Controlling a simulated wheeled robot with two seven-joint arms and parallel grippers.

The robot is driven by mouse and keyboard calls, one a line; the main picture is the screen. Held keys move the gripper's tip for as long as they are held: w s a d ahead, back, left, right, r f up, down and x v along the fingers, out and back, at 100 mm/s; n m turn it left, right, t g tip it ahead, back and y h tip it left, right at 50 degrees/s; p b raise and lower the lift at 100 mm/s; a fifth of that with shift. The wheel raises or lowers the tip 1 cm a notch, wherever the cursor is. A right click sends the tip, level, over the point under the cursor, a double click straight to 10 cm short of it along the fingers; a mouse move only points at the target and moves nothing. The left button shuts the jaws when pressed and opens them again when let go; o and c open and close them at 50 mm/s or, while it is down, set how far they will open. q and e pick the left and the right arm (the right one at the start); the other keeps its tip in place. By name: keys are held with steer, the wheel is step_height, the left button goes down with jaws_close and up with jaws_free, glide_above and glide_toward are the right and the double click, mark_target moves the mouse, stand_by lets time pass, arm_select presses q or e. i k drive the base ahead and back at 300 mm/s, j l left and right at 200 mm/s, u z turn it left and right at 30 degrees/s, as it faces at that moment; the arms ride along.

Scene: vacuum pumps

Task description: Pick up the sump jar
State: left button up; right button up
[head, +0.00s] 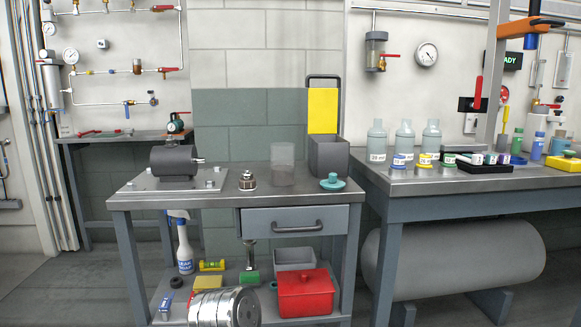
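The sump jar appears to be the clear, smoky cylinder (283,164) standing upright on the steel top of the middle bench (225,193). It stands between a small metal fitting (247,181) on its left and an open grey box (328,156) on its right. A teal round lid-like piece with a knob (332,183) lies on the bench in front of the box. A dark grey pump motor (178,160) sits on a plate at the bench's left. Neither of my grippers is in view.
A yellow panel (323,111) stands upright behind the grey box. The right bench (470,178) holds grey bottles (404,141) and coloured containers. A red lidded box (305,292) and a spray bottle (184,247) sit on the lower shelf. The bench front edge is clear.

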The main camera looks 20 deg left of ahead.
mark_target(282, 154)
steer(key=i+l+u, duration=0.2)
steer(key=u, duration=0.3)
steer(key=i+l+u, duration=0.3)
steer(key=u, duration=0.2)
